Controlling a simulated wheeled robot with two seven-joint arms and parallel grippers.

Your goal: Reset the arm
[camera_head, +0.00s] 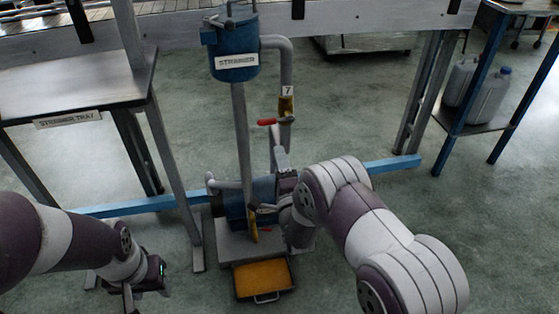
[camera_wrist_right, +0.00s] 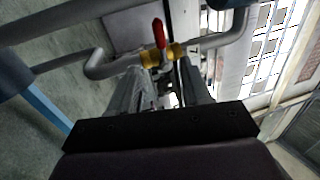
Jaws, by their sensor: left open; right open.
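My right arm reaches in from the lower right in the head view, and its gripper (camera_head: 279,160) is near the pipe below the red-handled valve (camera_head: 267,122). In the right wrist view my right gripper (camera_wrist_right: 163,88) points toward the red valve handle (camera_wrist_right: 158,33) with its brass fittings. The fingers are open, and the handle shows beyond their tips. I cannot tell whether they touch the pipe. My left gripper (camera_head: 129,298) is open at the bottom left, low in the head view, apart from the equipment and partly cut off by the frame edge.
A blue strainer (camera_head: 235,62) stands on a pipe above a blue pump unit (camera_head: 232,198). A yellow-orange tray (camera_head: 262,279) lies on the floor before it. The strainer tray table (camera_head: 70,85) is left. A rack (camera_head: 482,125) with jugs (camera_head: 488,97) stands right. A blue floor beam (camera_head: 140,206) crosses behind.

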